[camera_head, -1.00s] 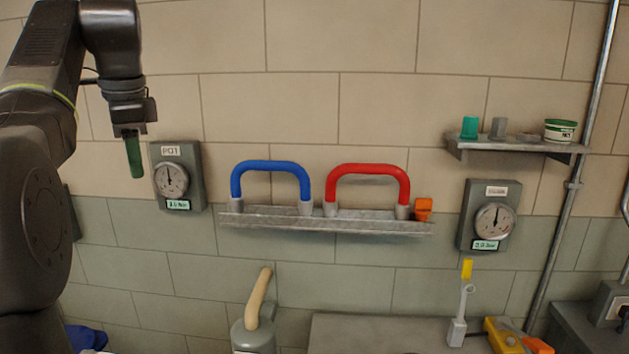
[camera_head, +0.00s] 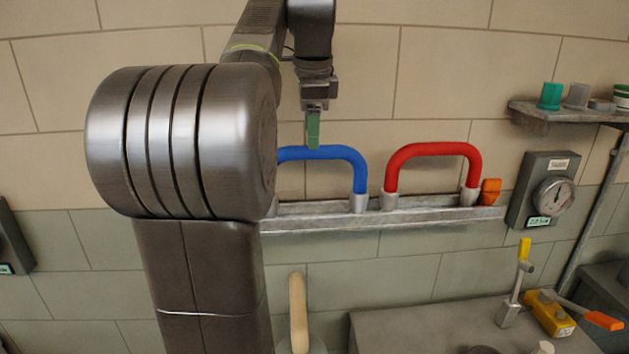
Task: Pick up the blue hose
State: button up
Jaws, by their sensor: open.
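The blue hose (camera_head: 335,153) is an arch with grey end fittings, standing on a grey metal ledge (camera_head: 410,216) on the wall. Its right leg shows; its left leg is hidden behind my arm. My gripper (camera_head: 313,143), with green fingers pointing down, hangs in front of or above the top of the blue hose. The fingers line up edge-on, so the gap between them is hidden. The gripper is open and holds nothing. Whether it touches the hose cannot be told.
A red hose (camera_head: 432,149) stands right of the blue one, with an orange piece (camera_head: 490,191) beside it. Below are a beige handle (camera_head: 298,312) and a grey bench (camera_head: 430,325) with levers.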

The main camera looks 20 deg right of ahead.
jog(key=shift+w+d+f, duration=0.1)
jog(key=shift+w+f, duration=0.1)
jog(key=shift+f, duration=0.45)
jog(key=shift+w+f, duration=0.2)
jog(key=shift+f, duration=0.85)
jog(key=shift+w+d+f+p, duration=0.1)
jog(key=shift+w+f, duration=0.1)
jog(key=shift+f, duration=0.6)
jog(key=shift+w+d+f+p, duration=0.1)
jog(key=shift+w+f, duration=0.05)
jog(key=shift+f, duration=0.6)
jog(key=shift+w+d+f+p, duration=0.1)
jog(key=shift+w+f, duration=0.1)
jog(key=shift+f, duration=0.6)
grip_shut()
